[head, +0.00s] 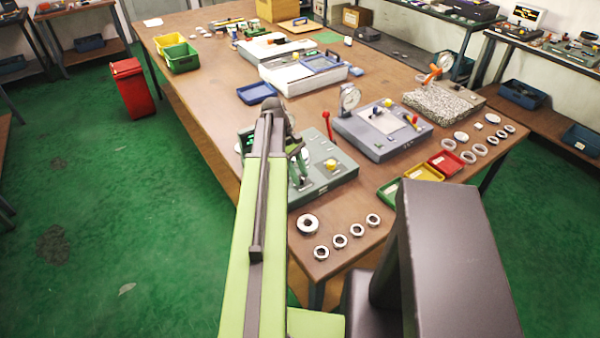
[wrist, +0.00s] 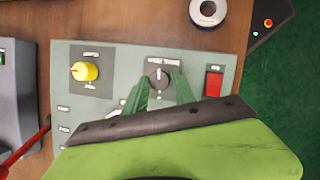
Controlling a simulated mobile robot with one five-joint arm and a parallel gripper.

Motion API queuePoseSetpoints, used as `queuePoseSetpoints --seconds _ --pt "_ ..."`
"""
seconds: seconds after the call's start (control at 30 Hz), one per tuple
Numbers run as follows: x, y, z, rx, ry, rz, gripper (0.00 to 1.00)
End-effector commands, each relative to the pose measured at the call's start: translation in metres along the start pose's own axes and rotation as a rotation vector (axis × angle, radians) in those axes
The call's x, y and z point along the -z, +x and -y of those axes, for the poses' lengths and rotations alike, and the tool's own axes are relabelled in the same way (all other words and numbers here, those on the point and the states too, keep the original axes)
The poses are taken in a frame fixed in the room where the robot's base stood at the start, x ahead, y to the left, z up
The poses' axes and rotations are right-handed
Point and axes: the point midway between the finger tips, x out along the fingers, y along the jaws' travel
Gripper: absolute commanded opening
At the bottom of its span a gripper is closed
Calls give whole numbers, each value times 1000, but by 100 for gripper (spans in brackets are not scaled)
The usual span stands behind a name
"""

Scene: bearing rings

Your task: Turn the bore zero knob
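A grey-green gauge panel (wrist: 120,60) fills the middle of the wrist view; it also shows on the bench in the head view (head: 345,178). A dark round knob (wrist: 159,76) with a pale pointer line sits on it under a small label too small to read. My gripper (wrist: 161,86) has its two green fingers spread, one on each side of this knob, with gaps visible; I cannot tell how high the tips are above the panel. A yellow knob (wrist: 84,71) sits on a dark square to the left. Which knob bears the bore zero label cannot be read.
A red rocker switch (wrist: 213,82) is right of the dark knob. A red-handled lever (head: 327,122) stands up at the panel's far side. Several metal rings (head: 340,241) lie on the bench near its front edge. A grey gauge unit (head: 375,140) stands behind.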

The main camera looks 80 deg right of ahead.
Motion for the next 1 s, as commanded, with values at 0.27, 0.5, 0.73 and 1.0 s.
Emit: queuePoseSetpoints --seconds 0.27,0.5,0.73,1.0 --pt "-1 0 0 0 1 3 50" --pt "-2 -5 -1 0 1 4 50" --pt "-4 -41 -1 0 0 4 50" --pt "-5 -107 -2 0 0 4 50"
